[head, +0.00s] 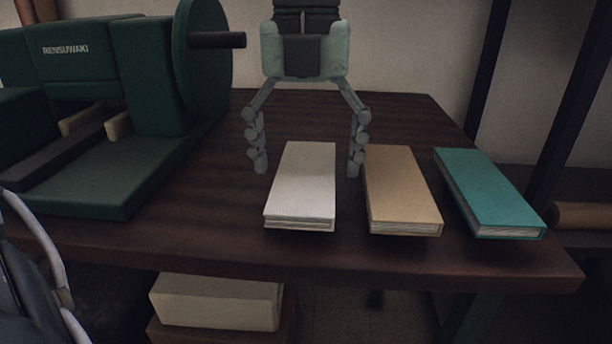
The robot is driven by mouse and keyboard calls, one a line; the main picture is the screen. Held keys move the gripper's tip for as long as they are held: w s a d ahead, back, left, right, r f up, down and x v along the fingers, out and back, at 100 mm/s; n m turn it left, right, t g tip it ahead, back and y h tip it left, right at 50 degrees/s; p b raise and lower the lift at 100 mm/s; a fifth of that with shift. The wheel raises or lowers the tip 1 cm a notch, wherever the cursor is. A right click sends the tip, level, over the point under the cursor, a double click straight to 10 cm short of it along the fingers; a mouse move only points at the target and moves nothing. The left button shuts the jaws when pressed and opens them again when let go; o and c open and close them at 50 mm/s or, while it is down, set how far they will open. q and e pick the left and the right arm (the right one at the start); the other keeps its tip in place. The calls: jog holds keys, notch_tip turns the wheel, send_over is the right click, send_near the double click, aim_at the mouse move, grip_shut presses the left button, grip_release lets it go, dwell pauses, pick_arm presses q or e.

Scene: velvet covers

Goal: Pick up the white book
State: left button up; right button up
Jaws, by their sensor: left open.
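The white book (302,190) lies flat on the dark wooden table (200,235), its near end close to the front edge. My left gripper (308,168) is open, with its fingers pointing down at the far part of the white book. One finger is to the left of the book and the other is to its right, on the side of the tan book (402,190). Both fingers look apart from the white book, and nothing is held. Whether the fingertips touch the table I cannot tell. My right gripper is not in view.
The tan book lies close to the right of the white book, with a narrow gap. A teal book (488,192) lies farther right. A large green machine (140,110) fills the table's left side. A pale block (216,301) sits below the table's front edge.

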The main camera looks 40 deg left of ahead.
pick_arm(q)
jog(key=shift+c, duration=0.4)
jog(key=c, duration=1.3)
jog(key=shift+o, duration=0.2)
